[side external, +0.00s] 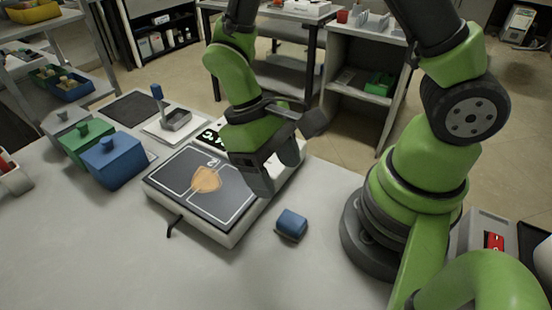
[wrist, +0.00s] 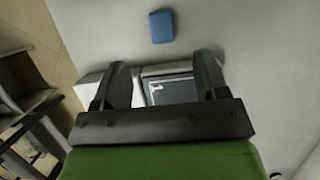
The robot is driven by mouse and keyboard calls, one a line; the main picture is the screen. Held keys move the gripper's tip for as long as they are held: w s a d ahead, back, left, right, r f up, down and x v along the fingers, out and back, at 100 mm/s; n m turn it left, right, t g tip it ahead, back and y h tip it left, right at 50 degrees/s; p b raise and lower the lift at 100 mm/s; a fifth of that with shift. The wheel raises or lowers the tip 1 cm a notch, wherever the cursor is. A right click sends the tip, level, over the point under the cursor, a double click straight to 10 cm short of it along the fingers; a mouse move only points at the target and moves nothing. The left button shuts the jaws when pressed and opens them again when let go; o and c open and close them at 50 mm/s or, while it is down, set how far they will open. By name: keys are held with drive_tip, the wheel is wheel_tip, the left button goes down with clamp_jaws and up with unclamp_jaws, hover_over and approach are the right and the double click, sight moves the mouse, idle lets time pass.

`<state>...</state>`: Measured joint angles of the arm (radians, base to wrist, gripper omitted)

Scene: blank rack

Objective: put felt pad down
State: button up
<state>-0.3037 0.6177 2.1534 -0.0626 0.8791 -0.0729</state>
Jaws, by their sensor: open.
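My gripper (side external: 276,172) is open, its jaws over the right part of a flat white device with a black top (side external: 183,168). In the wrist view, the gap between the two dark fingers (wrist: 162,78) is empty, with part of the device behind it. A small blue block (side external: 291,222) with a dark lower edge lies on the table, apart from the gripper and to the right of the device. It also shows in the wrist view (wrist: 161,26), beyond the fingertips. I cannot tell for sure whether this block is the felt pad.
A tan shape (side external: 206,179) shows on the black top. Blue (side external: 115,158) and green (side external: 87,141) lidded boxes stand at the left. The table's front is clear.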

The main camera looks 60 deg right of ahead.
drive_tip(key=s+d+r+m+t+y, duration=0.1)
drive_tip(key=s+d+r+m+t, duration=0.1)
drive_tip(key=r+t, duration=0.4)
drive_tip(key=s+d+r+m+t+y, duration=0.1)
drive_tip(key=r+t, duration=0.4)
drive_tip(key=r, duration=0.8)
drive_tip(key=shift+s+d+r+m+t, duration=0.45)
drive_tip(key=shift+s+d, duration=0.35)
drive_tip(key=shift+d, duration=0.3)
drive_tip(key=shift+o, duration=0.5)
drive_tip(key=shift+w+f, duration=0.1)
